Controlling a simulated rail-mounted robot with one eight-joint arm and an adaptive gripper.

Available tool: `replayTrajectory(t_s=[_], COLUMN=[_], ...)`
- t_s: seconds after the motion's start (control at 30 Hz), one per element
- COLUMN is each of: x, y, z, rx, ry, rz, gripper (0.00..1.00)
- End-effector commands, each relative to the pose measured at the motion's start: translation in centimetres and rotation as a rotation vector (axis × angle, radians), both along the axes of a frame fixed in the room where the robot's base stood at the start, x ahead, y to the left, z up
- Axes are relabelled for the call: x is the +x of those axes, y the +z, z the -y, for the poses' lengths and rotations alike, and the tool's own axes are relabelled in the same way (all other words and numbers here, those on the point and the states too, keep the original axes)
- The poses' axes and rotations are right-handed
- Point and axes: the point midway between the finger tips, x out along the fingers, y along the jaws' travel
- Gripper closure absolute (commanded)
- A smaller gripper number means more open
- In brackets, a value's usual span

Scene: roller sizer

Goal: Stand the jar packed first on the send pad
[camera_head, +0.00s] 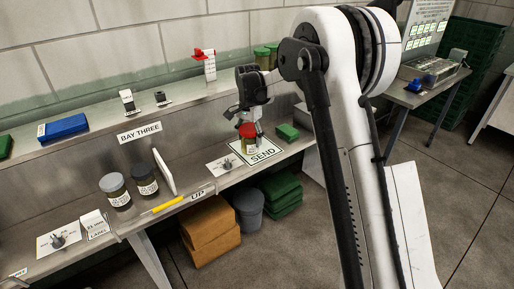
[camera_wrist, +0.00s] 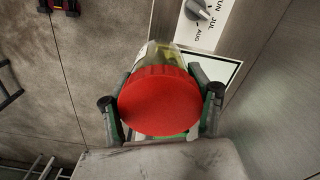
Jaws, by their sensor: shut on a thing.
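My gripper (camera_head: 249,122) is shut on a red-lidded jar (camera_head: 249,145) at the right part of the bench. The jar is upright over the white SEND pad (camera_head: 258,153); I cannot tell whether its base touches the pad. In the wrist view the red lid (camera_wrist: 160,100) fills the space between my two fingers (camera_wrist: 160,110), with clear glass behind it. Part of the pad (camera_wrist: 218,68) shows beside the jar.
A dial plate (camera_head: 226,164) lies just left of the pad, and a green block (camera_head: 287,132) lies behind it. A white panel (camera_head: 164,172) and a yellow marker (camera_head: 168,204) are near the dark jars. Green-lidded jars (camera_head: 264,56) stand on the upper shelf.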

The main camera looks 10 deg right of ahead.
Motion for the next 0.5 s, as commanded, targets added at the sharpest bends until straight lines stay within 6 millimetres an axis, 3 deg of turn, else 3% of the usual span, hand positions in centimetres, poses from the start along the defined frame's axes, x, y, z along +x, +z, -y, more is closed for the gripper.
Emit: replayTrajectory(t_s=[0.03,0.2,0.33,0.5], x=[2.0,7.4,10.4,12.7], y=[0.4,1.7,2.5,3.3], z=[-0.8,-3.1,-4.8,-6.3], rx=[0.000,0.000,0.000,0.000], ry=[-0.081,-0.393,-0.611,-0.825], rz=[0.000,0.000,0.000,0.000], gripper=[0.81,0.81,0.81,0.81])
